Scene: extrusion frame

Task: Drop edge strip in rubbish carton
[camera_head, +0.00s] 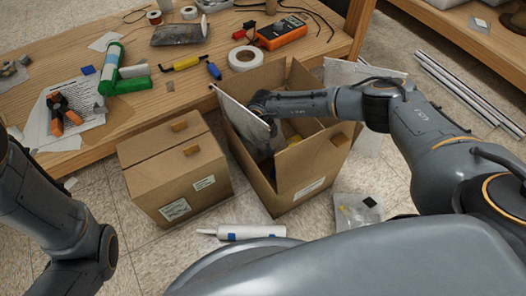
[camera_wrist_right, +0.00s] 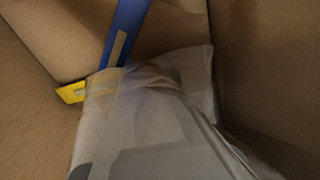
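The open cardboard carton (camera_head: 268,183) stands on the floor against the table's front edge. My right arm reaches over it, and my right gripper (camera_head: 275,146) points down inside, mostly hidden by the arm and carton walls. Its fingers cannot be made out clearly. In the right wrist view, a blue strip (camera_wrist_right: 125,32) leans against the brown carton wall (camera_wrist_right: 60,35); I cannot tell if it is the edge strip. A crumpled clear plastic piece (camera_wrist_right: 165,110) and a small yellow piece (camera_wrist_right: 71,92) lie beside it. My left gripper is out of view.
A closed carton (camera_head: 175,172) stands left of the open one. A white tube (camera_head: 245,232) and a clear bag (camera_head: 358,212) lie on the floor. The wooden table (camera_head: 180,95) holds tools, tape and a multimeter (camera_head: 281,32). Metal bars (camera_head: 470,90) lie at right.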

